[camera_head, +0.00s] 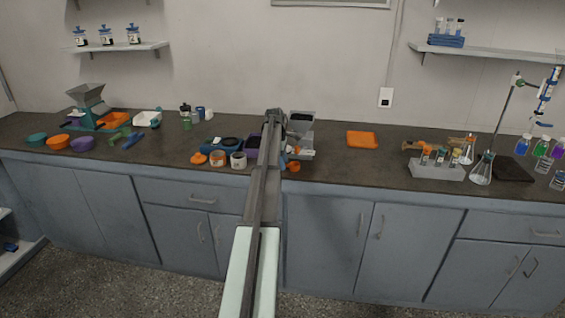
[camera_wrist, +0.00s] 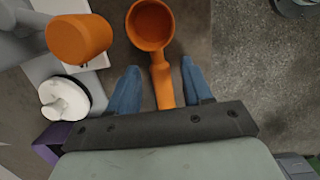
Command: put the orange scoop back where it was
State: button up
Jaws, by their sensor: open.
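The orange scoop (camera_wrist: 151,24) has a round hollow bowl and a straight handle. In the wrist view its bowl is at the top centre, over the brown counter, and its handle runs down between my fingers. My gripper (camera_wrist: 160,78) is open, with one blue finger on each side of the handle and a visible gap on both sides. In the head view a small orange cup shape (camera_head: 294,166), apparently the scoop's bowl, shows right of my arm near the counter's front edge. My arm hides the handle and my gripper there.
An orange cylinder (camera_wrist: 80,38) stands close left of the scoop, beside a white knob on a black disc (camera_wrist: 64,99). A grey machine (camera_head: 301,125) stands behind. A tube rack (camera_head: 437,171) is farther right.

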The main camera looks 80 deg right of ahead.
notch_tip(320, 180, up, 12)
jog(key=w, duration=0.2)
jog(key=shift+a, duration=0.2)
dwell(0.3)
